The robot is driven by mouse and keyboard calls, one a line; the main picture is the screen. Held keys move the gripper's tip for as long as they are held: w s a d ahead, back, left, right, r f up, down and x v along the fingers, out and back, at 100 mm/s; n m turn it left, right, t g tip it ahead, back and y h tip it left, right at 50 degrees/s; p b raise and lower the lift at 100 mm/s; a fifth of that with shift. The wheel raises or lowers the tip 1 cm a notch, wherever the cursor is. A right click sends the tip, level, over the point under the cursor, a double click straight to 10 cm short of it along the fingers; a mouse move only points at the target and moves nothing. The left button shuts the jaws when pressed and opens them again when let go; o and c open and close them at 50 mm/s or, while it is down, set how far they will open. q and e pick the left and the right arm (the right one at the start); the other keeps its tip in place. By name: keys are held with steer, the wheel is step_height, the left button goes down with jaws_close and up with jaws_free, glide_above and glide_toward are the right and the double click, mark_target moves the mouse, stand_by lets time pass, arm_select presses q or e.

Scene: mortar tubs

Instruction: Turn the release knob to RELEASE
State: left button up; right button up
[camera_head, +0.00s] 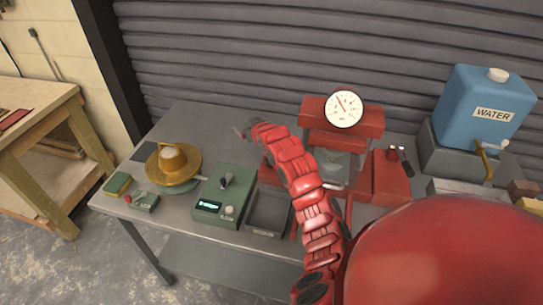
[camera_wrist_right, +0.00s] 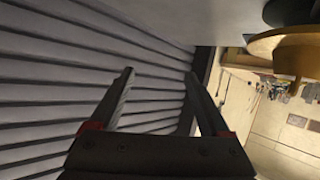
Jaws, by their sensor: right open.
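The red press (camera_head: 345,118) with a round white dial gauge (camera_head: 344,109) stands at the back of the grey table. A red box (camera_head: 390,178) beside it carries a dark handle with a pale end (camera_head: 401,160). I cannot make out a knob marked RELEASE; my right arm covers part of the press's left side. My right gripper (camera_head: 244,131) is small and in front of the shutter, left of the press and apart from it. In the right wrist view its two fingers (camera_wrist_right: 163,88) are apart with nothing between them. My left gripper is not in view.
A green box with a display (camera_head: 224,195), a dark tray (camera_head: 268,212) and a brass bowl (camera_head: 173,167) stand left of the press. The bowl also shows in the wrist view (camera_wrist_right: 292,50). A blue water container (camera_head: 484,108) stands at right. The grey shutter (camera_head: 250,50) closes the back.

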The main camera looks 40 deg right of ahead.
steer(key=s+d+r+g+y, duration=0.1)
steer(key=s+r+g, duration=0.15)
steer(key=s, duration=0.25)
steer(key=s+d+r+g+p, duration=0.1)
steer(key=s+g, duration=0.2)
steer(key=s, duration=0.2)
steer(key=s+d+r+g+y, duration=0.1)
steer(key=s+r+g, duration=0.15)
steer(key=s, duration=0.25)
steer(key=shift+m+g, duration=0.3)
steer(key=shift+m, duration=0.1)
steer(key=x, duration=0.5)
steer(key=b+x, duration=0.1)
steer(key=x, duration=0.5)
steer(key=b+x, duration=0.1)
steer(key=x, duration=0.4)
steer(key=shift+d+f, duration=0.25)
steer(key=shift+d, duration=0.05)
steer(key=shift+x, duration=0.8)
steer(key=shift+d, duration=0.1)
jaws_close()
